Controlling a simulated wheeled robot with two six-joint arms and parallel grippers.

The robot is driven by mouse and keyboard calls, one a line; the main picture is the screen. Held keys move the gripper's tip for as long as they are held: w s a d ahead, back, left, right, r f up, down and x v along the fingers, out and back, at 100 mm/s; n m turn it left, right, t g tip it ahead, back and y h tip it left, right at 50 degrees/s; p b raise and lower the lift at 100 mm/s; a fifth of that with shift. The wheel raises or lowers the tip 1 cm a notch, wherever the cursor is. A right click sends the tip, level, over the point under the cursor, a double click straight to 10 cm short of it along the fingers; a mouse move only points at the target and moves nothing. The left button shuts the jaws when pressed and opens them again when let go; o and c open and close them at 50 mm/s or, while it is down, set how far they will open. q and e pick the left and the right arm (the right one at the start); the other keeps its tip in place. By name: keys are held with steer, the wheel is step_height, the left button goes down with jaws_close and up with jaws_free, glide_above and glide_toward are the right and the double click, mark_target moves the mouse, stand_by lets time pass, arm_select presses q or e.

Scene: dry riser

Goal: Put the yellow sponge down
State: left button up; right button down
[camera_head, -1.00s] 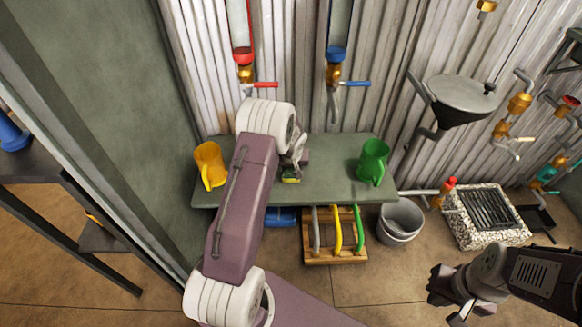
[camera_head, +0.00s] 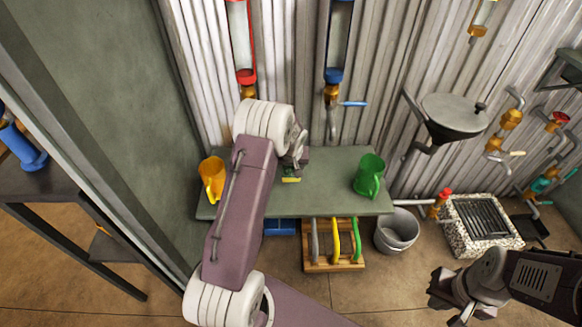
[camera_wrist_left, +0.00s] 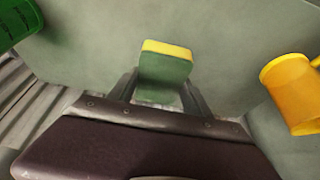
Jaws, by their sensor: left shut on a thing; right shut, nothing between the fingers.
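The yellow sponge (camera_wrist_left: 166,62) has a yellow layer and a green layer. In the left wrist view it sits between the fingers of my left gripper (camera_wrist_left: 160,90), which is shut on it. I cannot tell whether the sponge touches the shelf. My right gripper (camera_head: 444,299) is at the lower right, shut and empty, far from the shelf.
An orange jug (camera_head: 212,178) stands at the shelf's left end and a green jug (camera_head: 369,175) at its right end. Shelf space between them is clear. Below are a wooden rack (camera_head: 322,266) with hoses and a grey bucket (camera_head: 396,232). Pipes with taps hang on the corrugated wall behind.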

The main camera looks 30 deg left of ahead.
stand_by(0.5)
arm_select(q)
steer(key=w+d+r, duration=0.2)
steer(key=d+r, duration=0.2)
steer(key=r, duration=0.1)
steer(key=s+d+r+m+h, duration=0.2)
steer(key=s+d+m, duration=0.3)
steer(key=s+d, duration=0.7)
steer(key=s+r+p, duration=0.2)
steer(key=r+p, duration=0.9)
steer(key=r, duration=0.1)
steer(key=s+a+r+m+p, duration=0.1)
steer(key=s+r+p, duration=0.1)
steer(key=r+p, duration=0.9)
steer(key=shift+s+r+t+p, duration=0.2)
steer(key=shift+r+t+p, duration=0.15)
steer(key=shift+r, duration=0.55)
steer(key=shift+s+f+n, duration=0.1)
steer(key=shift+s+n, duration=0.05)
steer(key=shift+n, duration=0.25)
